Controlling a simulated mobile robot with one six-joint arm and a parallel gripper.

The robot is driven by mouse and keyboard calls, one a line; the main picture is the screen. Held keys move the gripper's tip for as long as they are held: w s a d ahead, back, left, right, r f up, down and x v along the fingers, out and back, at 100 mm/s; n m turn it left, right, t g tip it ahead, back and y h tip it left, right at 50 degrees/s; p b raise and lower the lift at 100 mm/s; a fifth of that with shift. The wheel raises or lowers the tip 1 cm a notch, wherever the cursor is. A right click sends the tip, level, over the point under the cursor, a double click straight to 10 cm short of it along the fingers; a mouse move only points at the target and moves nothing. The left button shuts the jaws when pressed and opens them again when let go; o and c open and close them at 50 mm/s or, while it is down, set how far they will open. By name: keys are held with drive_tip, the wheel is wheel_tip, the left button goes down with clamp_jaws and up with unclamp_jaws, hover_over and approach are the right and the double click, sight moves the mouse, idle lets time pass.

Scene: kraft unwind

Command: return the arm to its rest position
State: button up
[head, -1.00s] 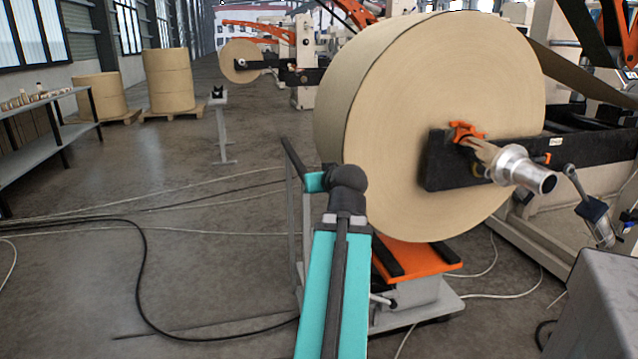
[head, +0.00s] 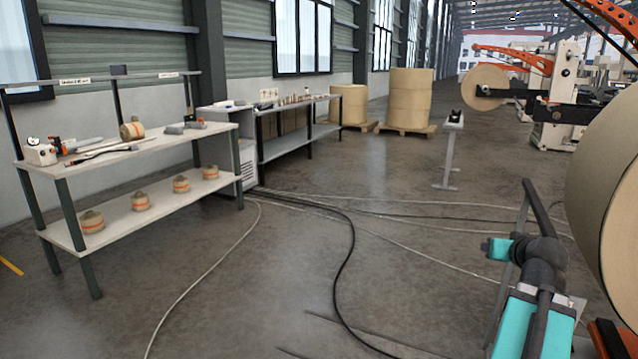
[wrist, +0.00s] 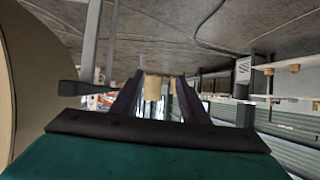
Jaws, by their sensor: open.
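My arm (head: 520,318), teal with dark joints, stands at the lower right of the head view, left of the big paper roll (head: 612,185). My gripper does not show clearly there. In the wrist view my gripper (wrist: 160,97) has its two dark fingers apart, with nothing held between them. The wrist picture is upside down, with floor at the top. The big roll (wrist: 32,85) fills its left edge, beside the gripper; I cannot tell the gap.
A two-level workbench (head: 150,160) with tools and tape rolls stands at the left, with a second bench (head: 300,135) behind it. Cables (head: 345,265) cross the open floor. A grey post stand (head: 449,155) and brown rolls on pallets (head: 411,97) stand farther back.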

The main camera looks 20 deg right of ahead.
drive_tip(key=w+a+f+n+g+y, duration=0.1)
drive_tip(key=w+a+f+n+y, duration=0.15)
drive_tip(key=w+a+f, duration=0.6)
drive_tip(key=w+a+f+n+y, duration=0.1)
drive_tip(key=w+a+f+y, duration=0.2)
drive_tip(key=w+a+f, duration=0.55)
drive_tip(key=s+a+f+n+g+y, duration=0.2)
drive_tip(key=a+f+g+y, duration=0.15)
drive_tip(key=a+f, duration=1.8)
drive_tip(key=s+a+f+n+g, duration=0.1)
drive_tip(key=s+a+f+g, duration=0.2)
drive_tip(key=s+a+f, duration=0.45)
drive_tip(key=s+a+f+n+g, duration=0.2)
drive_tip(key=s+a+f, duration=0.3)
drive_tip(key=a+f, duration=0.5)
drive_tip(key=s+a+f+g, duration=0.2)
drive_tip(key=s+f+g, duration=0.1)
drive_tip(key=s+f, duration=0.6)
drive_tip(key=s+d+f+g+h, duration=0.1)
drive_tip(key=s+d+g+h, duration=0.15)
drive_tip(key=s, duration=0.55)
wheel_tip(320, 180, up, 13)
drive_tip(key=s+p, duration=0.2)
drive_tip(key=p, duration=1)
drive_tip(key=shift+a+m+y, duration=0.35)
